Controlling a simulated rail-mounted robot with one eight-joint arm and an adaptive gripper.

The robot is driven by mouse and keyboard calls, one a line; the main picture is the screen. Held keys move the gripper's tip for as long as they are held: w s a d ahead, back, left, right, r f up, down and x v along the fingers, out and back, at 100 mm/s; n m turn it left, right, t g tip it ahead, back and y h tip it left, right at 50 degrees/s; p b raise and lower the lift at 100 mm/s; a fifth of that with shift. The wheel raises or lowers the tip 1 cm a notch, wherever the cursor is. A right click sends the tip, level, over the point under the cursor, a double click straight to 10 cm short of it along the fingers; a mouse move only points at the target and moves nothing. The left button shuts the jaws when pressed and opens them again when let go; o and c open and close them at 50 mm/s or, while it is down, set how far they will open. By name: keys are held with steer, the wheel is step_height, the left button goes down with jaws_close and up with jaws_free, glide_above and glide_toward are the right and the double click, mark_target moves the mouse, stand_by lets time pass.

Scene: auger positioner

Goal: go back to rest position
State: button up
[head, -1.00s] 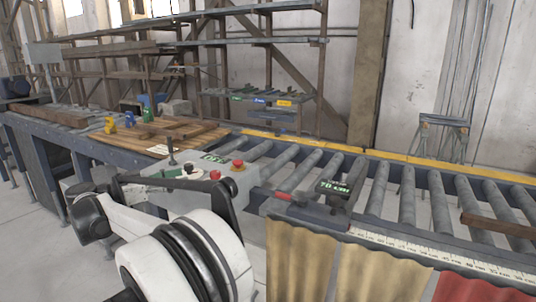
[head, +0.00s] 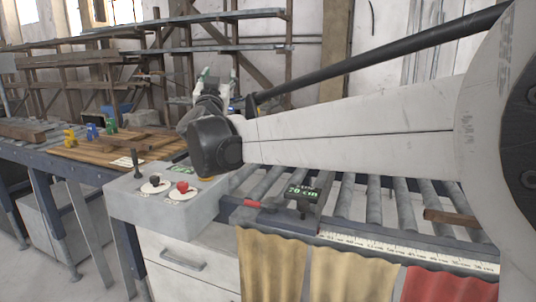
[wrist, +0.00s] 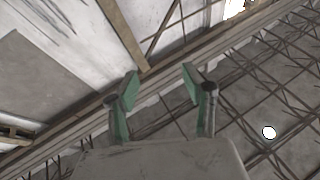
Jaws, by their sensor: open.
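My gripper (head: 217,76) is raised above the far side of the roller conveyor in the head view, its fingers pointing upward. In the wrist view my gripper (wrist: 160,86) shows its two green-padded fingers apart with nothing between them. Behind them are the wall and the roof beams. My white arm stretches across the right half of the head view and hides part of the rollers and wall.
A grey control box (head: 160,203) with a lever, a black knob and a red button stands at the front. The positioner display (head: 304,192) reads 70 cm. Shelves (head: 235,45) stand behind.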

steer(key=s+d+f+g, duration=0.7)
steer(key=s+d+f, duration=0.9)
steer(key=s+f, duration=0.2)
steer(key=s+d+f+n+g, duration=0.1)
steer(key=s+d+f+g, duration=0.7)
steer(key=s+d+f, duration=0.9)
steer(key=s+f, duration=0.2)
steer(key=s, duration=0.3)
steer(key=shift+s+g, duration=0.2)
steer(key=shift+g, duration=0.1)
steer(key=shift+c, duration=0.3)
